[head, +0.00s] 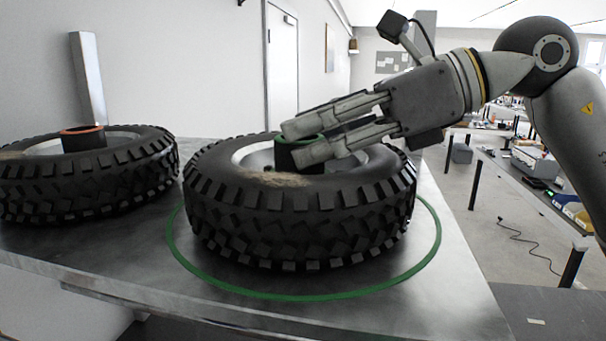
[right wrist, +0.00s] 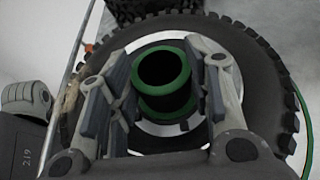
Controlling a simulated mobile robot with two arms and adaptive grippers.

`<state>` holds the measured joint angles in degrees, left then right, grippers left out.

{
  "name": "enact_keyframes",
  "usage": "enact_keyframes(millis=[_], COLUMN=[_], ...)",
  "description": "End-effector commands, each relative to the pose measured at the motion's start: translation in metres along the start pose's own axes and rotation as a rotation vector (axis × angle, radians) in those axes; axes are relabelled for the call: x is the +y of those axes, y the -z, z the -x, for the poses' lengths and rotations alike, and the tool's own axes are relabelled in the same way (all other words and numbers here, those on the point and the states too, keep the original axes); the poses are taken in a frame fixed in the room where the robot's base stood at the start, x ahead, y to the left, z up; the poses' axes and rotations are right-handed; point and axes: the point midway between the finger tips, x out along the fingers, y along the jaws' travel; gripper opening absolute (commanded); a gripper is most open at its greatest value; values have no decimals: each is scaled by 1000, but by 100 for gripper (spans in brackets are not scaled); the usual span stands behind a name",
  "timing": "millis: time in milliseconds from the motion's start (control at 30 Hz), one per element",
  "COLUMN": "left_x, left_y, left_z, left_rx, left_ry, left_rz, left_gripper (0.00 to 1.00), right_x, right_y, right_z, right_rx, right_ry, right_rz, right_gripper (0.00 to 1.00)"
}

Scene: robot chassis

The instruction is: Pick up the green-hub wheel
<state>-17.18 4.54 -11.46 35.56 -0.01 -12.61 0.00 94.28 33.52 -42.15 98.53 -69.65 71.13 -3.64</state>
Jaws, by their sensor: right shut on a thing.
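The green-hub wheel (head: 300,215) is a chunky black off-road tyre with a pale rim and a dark central hub with a green top ring. It lies flat over a green ring marking (head: 300,298) on the metal table. My right gripper (head: 296,143) reaches in from the right and is shut on the hub, one finger on each side. In the right wrist view the green-ringed hub (right wrist: 165,72) sits between the two fingers. The fingers partly hide the hub and rim in the head view.
A similar wheel with an orange-ringed hub (head: 80,180) lies on the table at the left. The metal table (head: 462,265) has bare surface at the right, ending at an edge. Beyond is a lower workbench (head: 530,190) with small items, and a white wall behind.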

Motion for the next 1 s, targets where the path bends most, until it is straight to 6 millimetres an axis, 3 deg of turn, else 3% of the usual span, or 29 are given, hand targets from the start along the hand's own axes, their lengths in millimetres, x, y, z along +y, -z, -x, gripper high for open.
enact_keyframes(millis=[267,467,833,1000], left_x=[0,0,0,0], left_y=[0,-1,-3,-5], left_z=[-1,-6,-30,-44], left_rx=[0,0,-1,-1], left_ry=[0,0,0,0], left_rz=[0,0,0,0], left_gripper=[51,51,51,51], right_x=[0,2,54,89], right_y=[-11,-34,-84,-93], right_z=[5,14,48,61], right_rx=[-15,-16,-14,-12], right_ry=[2,2,0,0], right_rz=[4,6,8,7], right_gripper=[0,0,0,0])
